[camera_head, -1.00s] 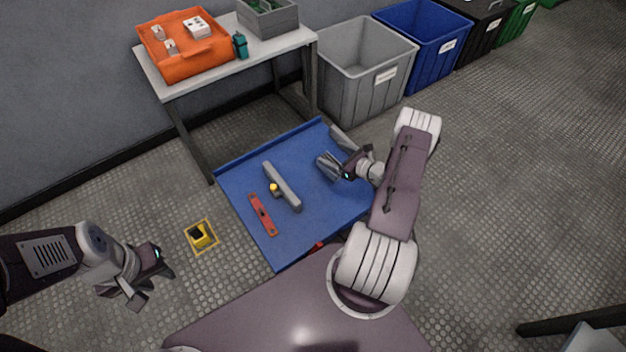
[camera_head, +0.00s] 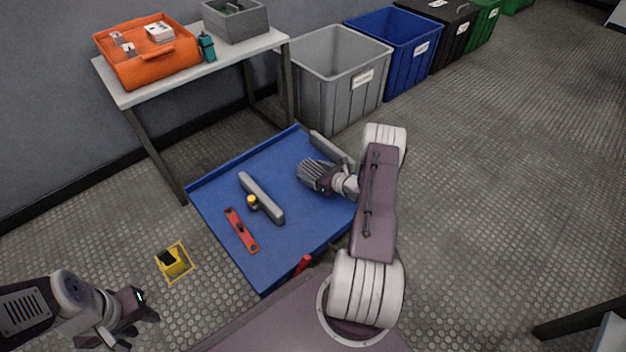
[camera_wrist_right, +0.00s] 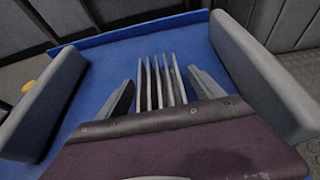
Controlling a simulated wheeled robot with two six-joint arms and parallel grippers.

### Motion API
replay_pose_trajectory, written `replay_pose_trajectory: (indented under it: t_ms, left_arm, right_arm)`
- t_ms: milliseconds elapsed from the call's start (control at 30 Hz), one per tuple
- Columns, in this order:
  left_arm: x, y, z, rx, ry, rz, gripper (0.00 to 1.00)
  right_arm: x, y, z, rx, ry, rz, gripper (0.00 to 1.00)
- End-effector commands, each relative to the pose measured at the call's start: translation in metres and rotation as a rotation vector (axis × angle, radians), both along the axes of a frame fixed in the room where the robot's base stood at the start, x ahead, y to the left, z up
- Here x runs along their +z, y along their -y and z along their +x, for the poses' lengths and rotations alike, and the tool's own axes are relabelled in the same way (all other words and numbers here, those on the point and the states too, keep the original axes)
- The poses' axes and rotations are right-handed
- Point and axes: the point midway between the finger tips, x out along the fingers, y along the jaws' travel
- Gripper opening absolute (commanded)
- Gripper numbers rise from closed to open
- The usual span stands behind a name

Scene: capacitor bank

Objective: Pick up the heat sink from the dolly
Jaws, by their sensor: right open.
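The grey finned heat sink (camera_head: 313,174) is on the blue dolly (camera_head: 222,184), near its right side. In the right wrist view its upright fins (camera_wrist_right: 160,82) stand between the two fingers of my right gripper (camera_wrist_right: 163,90). The fingers are apart, one on each side of the fins, with visible gaps. In the head view my right gripper (camera_head: 318,177) is at the heat sink and partly covers it. My left gripper (camera_head: 128,328) is over the floor at the lower left, away from the dolly; its finger opening is unclear.
Long grey bars flank the heat sink, one left (camera_head: 262,198) and one right (camera_head: 331,148). A red level (camera_head: 241,231) and a yellow item (camera_head: 251,201) are on the dolly's left part. A table (camera_head: 240,55) and a grey bin (camera_head: 335,80) stand behind.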

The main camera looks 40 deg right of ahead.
Motion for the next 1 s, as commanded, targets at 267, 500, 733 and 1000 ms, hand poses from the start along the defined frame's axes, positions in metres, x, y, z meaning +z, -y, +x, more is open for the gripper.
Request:
replay_pose_trajectory:
  t_ms: [267, 500, 733, 1000]
  left_arm:
    - [-0.015, 0.000, 0.000, 0.000, 0.000, 0.000, 0.34]
    - [-0.014, 0.000, 0.000, 0.000, 0.000, 0.000, 0.34]
    - [-0.014, 0.000, 0.000, 0.000, 0.000, 0.000, 0.34]
    - [-0.004, 0.000, 0.000, 0.000, 0.000, 0.000, 0.34]
  right_arm:
    - [-0.006, -0.002, 0.017, -0.001, 0.000, 0.001, 0.76]
    - [-0.006, -0.002, 0.017, -0.001, 0.000, 0.000, 0.35]
    - [-0.006, -0.002, 0.017, -0.001, 0.002, -0.001, 0.00]
    - [0.005, -0.002, 0.017, -0.001, 0.002, -0.001, 0.00]
